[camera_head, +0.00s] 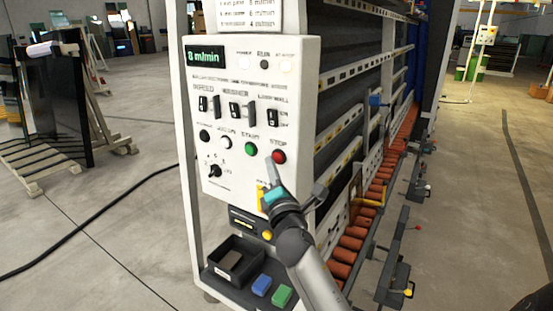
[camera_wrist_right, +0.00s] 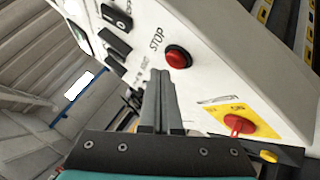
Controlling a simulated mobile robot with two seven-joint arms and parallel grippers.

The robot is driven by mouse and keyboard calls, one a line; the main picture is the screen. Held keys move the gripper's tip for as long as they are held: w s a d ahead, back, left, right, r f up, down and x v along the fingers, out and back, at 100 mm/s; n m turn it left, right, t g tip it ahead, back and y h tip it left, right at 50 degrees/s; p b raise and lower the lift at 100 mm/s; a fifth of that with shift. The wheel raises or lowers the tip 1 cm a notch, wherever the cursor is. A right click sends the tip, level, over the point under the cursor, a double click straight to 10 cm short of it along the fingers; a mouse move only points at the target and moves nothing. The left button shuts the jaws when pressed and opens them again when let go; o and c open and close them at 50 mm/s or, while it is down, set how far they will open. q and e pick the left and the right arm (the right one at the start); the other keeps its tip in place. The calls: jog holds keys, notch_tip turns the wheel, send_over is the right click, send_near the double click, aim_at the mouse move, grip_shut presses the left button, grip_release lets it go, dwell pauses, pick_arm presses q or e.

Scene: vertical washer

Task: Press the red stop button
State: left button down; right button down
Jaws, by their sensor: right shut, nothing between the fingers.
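The red stop button (camera_head: 278,157) is at the lower right of the white control panel (camera_head: 230,90), under the label STOP. My right gripper (camera_head: 270,163) is shut and empty, with its fingertips close beside the button, at its lower left in the head view. In the right wrist view the red stop button (camera_wrist_right: 178,56) stands out from the panel, and my shut fingers (camera_wrist_right: 160,75) point at the panel just left of it. A small gap shows there; I cannot tell whether the tips touch the panel. My left gripper is not in view.
A green start button (camera_head: 251,149) sits left of the stop button. A yellow plate with a red switch (camera_wrist_right: 236,123) is below it on the panel. A black tray (camera_head: 235,262) and blue and green blocks (camera_head: 281,295) lie on the ledge underneath. Rollers (camera_head: 352,243) run at right.

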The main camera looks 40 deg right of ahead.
jog(key=a, duration=0.1)
jog(key=s+a, duration=0.1)
jog(key=a, duration=0.1)
jog(key=s+a, duration=0.1)
jog(key=shift+a, duration=0.35)
dwell(0.8)
